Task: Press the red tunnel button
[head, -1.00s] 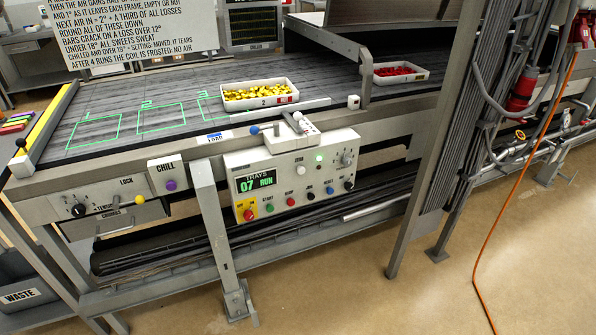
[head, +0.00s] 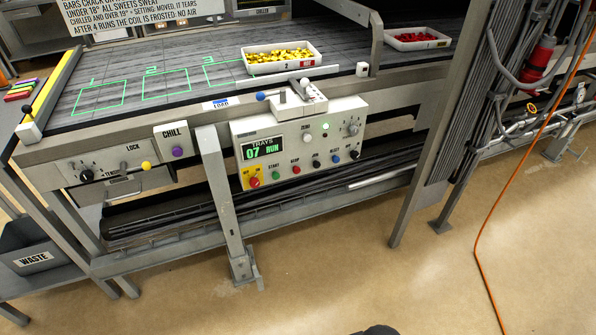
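The grey control panel (head: 291,140) hangs on the front of the conveyor, with a green display reading "TRAYS 07 RUN". Two red controls show on it: a red knob-like button (head: 254,182) on a yellow plate at the lower left, and a smaller red button (head: 296,170) right of the green start button (head: 276,175). No label reading "tunnel" is legible, so I cannot tell which one it names. Neither gripper is identifiable in view. A dark rounded shape (head: 377,330) peeks in at the bottom edge; I cannot tell what it is.
A tray of yellow sweets (head: 265,68) and a tray of red sweets (head: 403,44) sit on the belt. A purple chill button (head: 178,152) is left of the panel. A slanted metal leg (head: 222,200) stands in front. Open floor lies before the machine.

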